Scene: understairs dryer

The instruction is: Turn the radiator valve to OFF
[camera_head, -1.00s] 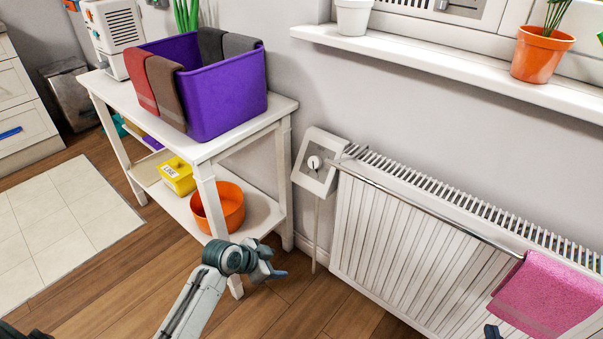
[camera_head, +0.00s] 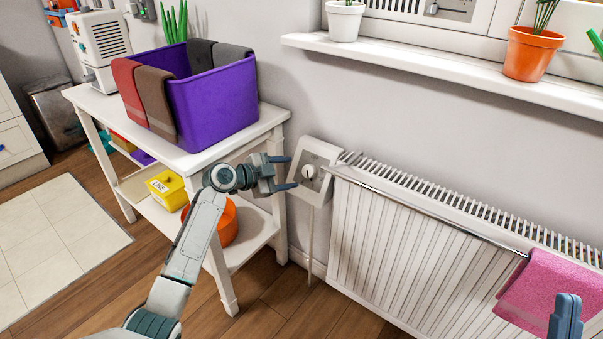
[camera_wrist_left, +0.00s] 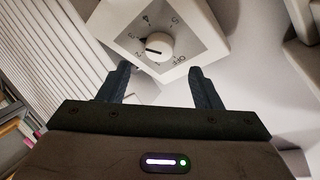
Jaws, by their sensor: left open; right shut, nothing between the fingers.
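The radiator valve (camera_head: 309,172) is a round white knob on a tilted square plate (camera_head: 318,152) with a grey dial face, at the radiator's left end. In the left wrist view the knob (camera_wrist_left: 159,46) carries a short dark mark toward its left side. The word OFF is on the dial at the knob's lower right. My left gripper (camera_head: 291,172) is open and empty, just left of the plate in the head view. In the left wrist view its fingertips (camera_wrist_left: 160,70) straddle the knob's line, apart from it. My right gripper (camera_head: 566,312) is shut and empty at the lower right.
The white radiator (camera_head: 400,235) has a front rail with a pink towel (camera_head: 540,285). A white table (camera_head: 190,160) with a purple bin (camera_head: 215,105) stands left of the valve, close to my left arm. A windowsill (camera_head: 420,75) with pots is above.

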